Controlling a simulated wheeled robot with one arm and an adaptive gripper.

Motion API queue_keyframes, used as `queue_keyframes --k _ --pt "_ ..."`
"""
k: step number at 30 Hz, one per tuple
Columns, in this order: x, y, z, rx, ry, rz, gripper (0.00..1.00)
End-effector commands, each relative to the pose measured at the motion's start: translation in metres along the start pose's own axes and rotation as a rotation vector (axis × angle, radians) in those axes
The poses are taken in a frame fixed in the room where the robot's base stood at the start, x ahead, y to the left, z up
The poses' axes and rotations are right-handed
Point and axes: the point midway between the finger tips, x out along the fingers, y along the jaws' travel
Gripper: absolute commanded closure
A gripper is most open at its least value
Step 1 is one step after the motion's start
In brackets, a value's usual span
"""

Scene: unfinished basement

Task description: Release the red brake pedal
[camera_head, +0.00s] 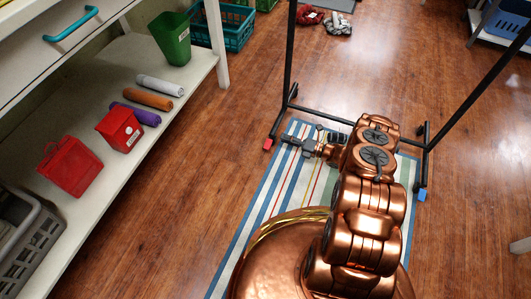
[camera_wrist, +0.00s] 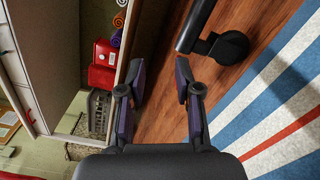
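The red brake pedal (camera_head: 267,143) is a small red block at the left foot of the black rack, low by the floor in the head view. I cannot make it out in the wrist view. My gripper (camera_head: 287,140) points left, just right of the pedal in the head view; I see no clear contact. In the wrist view my gripper (camera_wrist: 157,88) is open and empty, with wood floor between its fingers. A black caster (camera_wrist: 222,46) and a dark rack bar (camera_wrist: 193,25) show beyond the right finger.
The rack's black frame (camera_head: 288,55) stands around my arm. A blue pedal (camera_head: 421,195) is at its right foot. A white shelf (camera_head: 128,60) with red bins, rolls and a green bin (camera_head: 172,40) is at left. Wood floor between shelf and striped rug (camera_head: 250,222) is clear.

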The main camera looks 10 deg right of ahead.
Motion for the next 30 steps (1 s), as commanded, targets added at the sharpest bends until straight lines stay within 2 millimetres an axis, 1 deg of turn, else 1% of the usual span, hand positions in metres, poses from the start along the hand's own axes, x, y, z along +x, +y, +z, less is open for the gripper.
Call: queue_keyframes --k 1,3,7,11,18,24,30 --pt "-0.003 -0.015 -0.019 0.01 0.007 0.002 0.67" --pt "-0.006 -0.023 -0.035 0.017 0.015 0.006 0.67" --pt "-0.007 -0.028 -0.05 0.023 0.022 0.011 0.67" --pt "0.001 -0.028 -0.052 0.024 0.025 0.011 0.67" --pt "0.036 -0.027 -0.052 0.024 0.025 0.012 0.67" --pt "0.06 -0.027 -0.053 0.023 0.025 0.013 0.67" --pt "0.069 -0.027 -0.052 0.023 0.023 0.011 0.67"
